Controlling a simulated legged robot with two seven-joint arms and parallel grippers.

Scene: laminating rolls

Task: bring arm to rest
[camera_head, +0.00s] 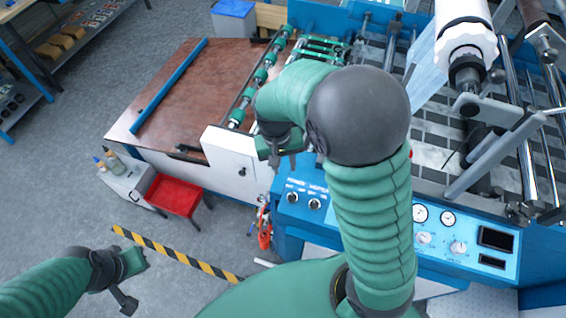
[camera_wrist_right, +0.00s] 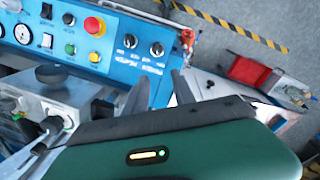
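My right arm, green with a dark round elbow, reaches up across the middle of the head view. Its gripper (camera_head: 285,157) hangs above the front of the machine, next to the white end block and near the blue control panel (camera_head: 310,195). In the right wrist view its two dark fingers (camera_wrist_right: 162,95) stand apart with nothing between them. My left gripper (camera_head: 130,283) is low at the left, over the grey floor and away from the machine. I see nothing held in it, but its finger gap is unclear.
The laminating machine with a white film roll (camera_head: 464,30) fills the right side. A brown table (camera_head: 185,90) adjoins it. A red tray (camera_head: 174,195) and a white cabinet (camera_head: 128,180) with bottles stand at left. Yellow-black tape (camera_head: 175,254) crosses open floor.

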